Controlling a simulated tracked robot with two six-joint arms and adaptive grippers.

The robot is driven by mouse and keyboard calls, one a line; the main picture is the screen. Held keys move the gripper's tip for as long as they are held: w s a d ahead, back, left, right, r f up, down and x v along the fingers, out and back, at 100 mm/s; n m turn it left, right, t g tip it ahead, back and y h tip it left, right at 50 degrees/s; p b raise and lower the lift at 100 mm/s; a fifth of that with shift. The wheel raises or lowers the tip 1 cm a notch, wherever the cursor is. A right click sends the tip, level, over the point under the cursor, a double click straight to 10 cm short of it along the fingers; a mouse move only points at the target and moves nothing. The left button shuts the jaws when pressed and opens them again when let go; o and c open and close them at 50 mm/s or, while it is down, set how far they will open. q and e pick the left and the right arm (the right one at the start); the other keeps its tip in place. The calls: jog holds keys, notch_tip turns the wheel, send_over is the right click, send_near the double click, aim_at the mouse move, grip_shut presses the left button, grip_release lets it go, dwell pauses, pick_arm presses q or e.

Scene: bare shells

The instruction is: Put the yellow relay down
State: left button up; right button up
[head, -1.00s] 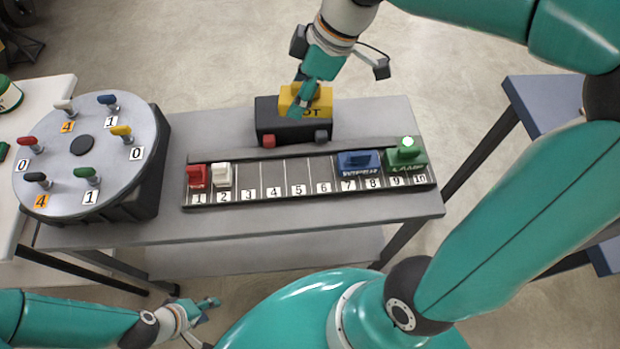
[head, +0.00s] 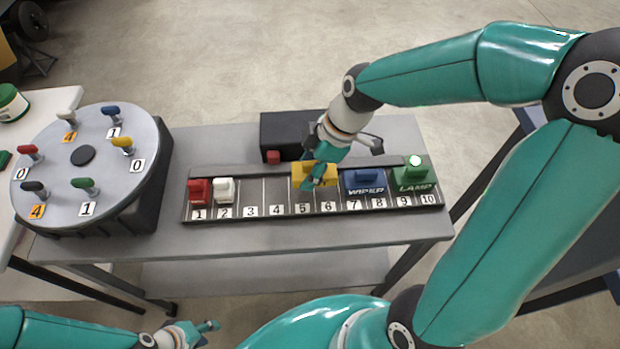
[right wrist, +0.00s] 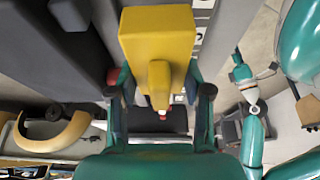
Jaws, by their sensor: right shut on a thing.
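The yellow relay (head: 299,177) is at slots 5 and 6 of the numbered rail (head: 262,211), just left of the blue WIPER relay (head: 364,181). My right gripper (head: 318,174) is shut on it from above and covers part of it. I cannot tell whether its underside touches the rail. In the right wrist view the yellow relay (right wrist: 157,35) fills the space between the fingers. My left gripper (head: 207,334) is open and empty at the bottom of the head view, away from the rail.
A red relay (head: 199,190) stands at slot 1, a white one (head: 224,190) at slot 2, a green LAMP relay (head: 413,177) at slots 9 and 10. Slots 3 and 4 are bare. A black box (head: 282,134) stands behind; a round lever panel (head: 60,160) stands left.

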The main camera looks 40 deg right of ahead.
aim_at(332, 169)
jog(key=shift+f, duration=2.1)
jog(key=o, duration=1.2)
jog(key=v, duration=1.2)
jog(key=shift+s, duration=0.1)
